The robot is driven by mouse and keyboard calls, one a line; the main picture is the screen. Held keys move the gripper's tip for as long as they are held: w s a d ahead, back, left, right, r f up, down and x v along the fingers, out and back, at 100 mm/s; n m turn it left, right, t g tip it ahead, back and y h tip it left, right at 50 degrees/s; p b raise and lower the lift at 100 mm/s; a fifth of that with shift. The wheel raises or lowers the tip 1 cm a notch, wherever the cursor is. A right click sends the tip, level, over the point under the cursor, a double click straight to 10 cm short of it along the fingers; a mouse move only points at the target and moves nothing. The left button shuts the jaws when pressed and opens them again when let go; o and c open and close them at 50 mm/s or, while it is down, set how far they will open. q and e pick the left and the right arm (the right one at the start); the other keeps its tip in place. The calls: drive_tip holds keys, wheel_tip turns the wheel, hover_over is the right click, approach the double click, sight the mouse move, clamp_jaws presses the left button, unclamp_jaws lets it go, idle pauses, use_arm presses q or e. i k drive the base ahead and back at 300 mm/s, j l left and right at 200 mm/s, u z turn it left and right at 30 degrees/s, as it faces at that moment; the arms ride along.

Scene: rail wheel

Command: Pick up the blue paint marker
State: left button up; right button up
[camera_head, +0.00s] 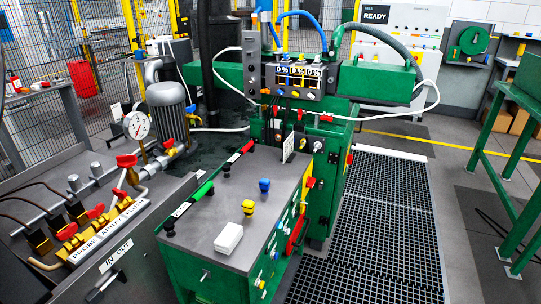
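A small blue piece (264,184) stands on the grey top of the green cabinet (225,212), toward its right side. It is too small to tell whether it is the blue paint marker or a knob. A similar yellow piece (249,207) stands nearer and to its left. No other thing in view is clearly a blue marker. Neither of my grippers is in view, and nothing touches the blue piece.
A white block (228,238) lies at the cabinet top's front. A bench with gauge (136,125), valves and pipes is at left. A green machine with display (298,78) rises behind. Dark floor grating (375,230) lies right, beside a green table frame (510,150).

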sight(265, 184)
drive_tip(key=u, duration=2.25)
drive_tip(key=z, duration=2.1)
drive_tip(key=i+l+u, duration=0.2)
drive_tip(key=i+l, duration=0.2)
drive_tip(key=l, duration=0.25)
drive_tip(key=i+l+u, duration=0.1)
drive_tip(key=l, duration=0.25)
drive_tip(key=i+l+u, duration=0.1)
drive_tip(key=i+l, duration=0.15)
drive_tip(key=i+l+u, duration=0.1)
drive_tip(key=l, duration=0.4)
